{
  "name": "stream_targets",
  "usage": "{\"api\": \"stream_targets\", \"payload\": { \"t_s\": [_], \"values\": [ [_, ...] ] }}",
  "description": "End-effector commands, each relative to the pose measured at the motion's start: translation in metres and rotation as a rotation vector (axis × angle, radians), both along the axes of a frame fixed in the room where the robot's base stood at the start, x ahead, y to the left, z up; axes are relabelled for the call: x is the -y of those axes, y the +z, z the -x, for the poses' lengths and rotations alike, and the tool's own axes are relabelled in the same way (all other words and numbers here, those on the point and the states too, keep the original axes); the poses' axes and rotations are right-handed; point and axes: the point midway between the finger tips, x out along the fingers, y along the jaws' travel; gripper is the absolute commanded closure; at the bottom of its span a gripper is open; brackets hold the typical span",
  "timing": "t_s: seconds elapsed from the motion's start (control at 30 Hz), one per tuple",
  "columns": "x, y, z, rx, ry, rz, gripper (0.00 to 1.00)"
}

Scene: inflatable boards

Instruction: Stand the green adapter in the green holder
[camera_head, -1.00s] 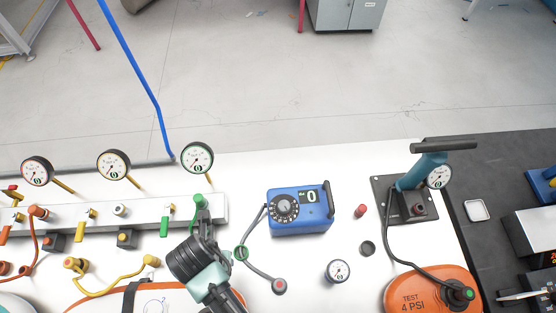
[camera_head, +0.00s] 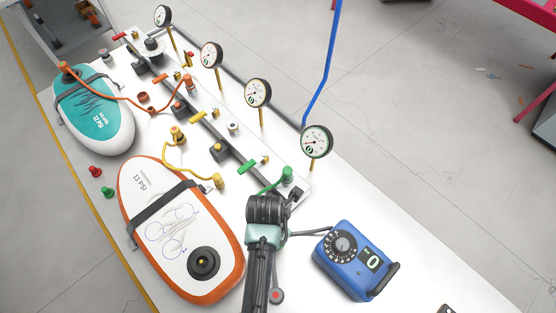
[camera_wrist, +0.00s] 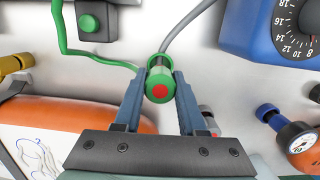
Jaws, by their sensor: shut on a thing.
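In the wrist view, the green adapter (camera_wrist: 158,78) is between the two fingertips of my gripper (camera_wrist: 158,88). It has green rings, a pale middle and a red centre on the end facing the camera. A dark block with a green top (camera_wrist: 92,22), which looks like the green holder, is ahead and to the left, apart from the adapter. A green hose (camera_wrist: 100,56) runs from beside that block to the adapter.
The blue dial box (camera_head: 355,260) stands right of my gripper; its grey hose passes close by. The orange-rimmed board (camera_head: 140,210) lies to the left. The manifold (camera_head: 296,198) carries a green plug (camera_head: 287,174) and several gauges. White tabletop is clear beyond the box.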

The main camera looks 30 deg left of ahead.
Motion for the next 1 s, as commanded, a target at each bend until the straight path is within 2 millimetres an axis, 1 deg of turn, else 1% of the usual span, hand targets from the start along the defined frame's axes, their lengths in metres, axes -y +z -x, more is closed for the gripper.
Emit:
{"api": "stream_targets", "payload": {
  "t_s": [0.2,0.3,0.7,0.73,0.8,0.9,1.0],
  "values": [
    [0.000,-0.030,0.000,-0.003,0.000,0.001,1.00],
    [0.000,-0.038,0.000,0.000,0.001,0.000,1.00],
    [0.000,-0.044,0.000,0.000,-0.001,0.001,1.00],
    [0.000,-0.044,0.000,-0.001,-0.001,0.000,0.58],
    [0.000,-0.043,0.000,0.000,-0.001,0.001,0.46],
    [0.000,-0.043,0.000,-0.001,0.000,0.001,0.30],
    [0.000,-0.043,0.000,-0.001,0.000,0.001,0.30]
  ]
}}
